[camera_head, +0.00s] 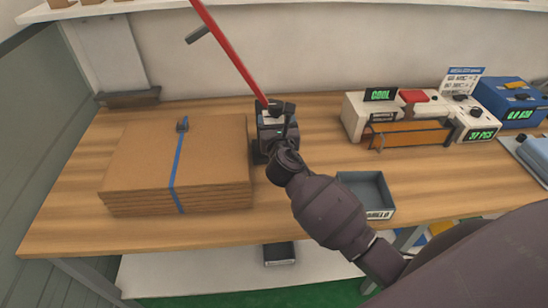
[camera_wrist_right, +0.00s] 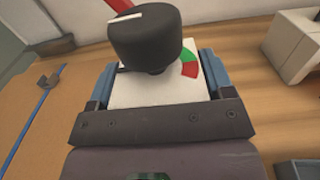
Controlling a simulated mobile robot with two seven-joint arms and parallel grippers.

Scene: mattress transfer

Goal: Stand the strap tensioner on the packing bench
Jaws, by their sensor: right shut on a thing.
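The strap tensioner (camera_head: 268,118) has a pale face, a black knob (camera_wrist_right: 145,40), a red-green dial (camera_wrist_right: 189,67) and a long red lever (camera_head: 232,55) reaching up and left. My right gripper (camera_head: 274,130) is shut on its body; in the wrist view the blue jaws (camera_wrist_right: 158,88) flank the pale face. The body looks upright over the packing bench (camera_head: 75,190), just right of the cardboard stack. Its underside is hidden, so I cannot tell whether it touches the bench. My left gripper is not in view.
A flat cardboard stack (camera_head: 215,165) with a blue strap (camera_head: 177,165) lies left of the tensioner. A grey tray (camera_head: 365,190) stands to its right. White devices (camera_head: 355,115) and a blue box (camera_head: 510,100) stand farther right. Bare wood shows between tensioner and devices.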

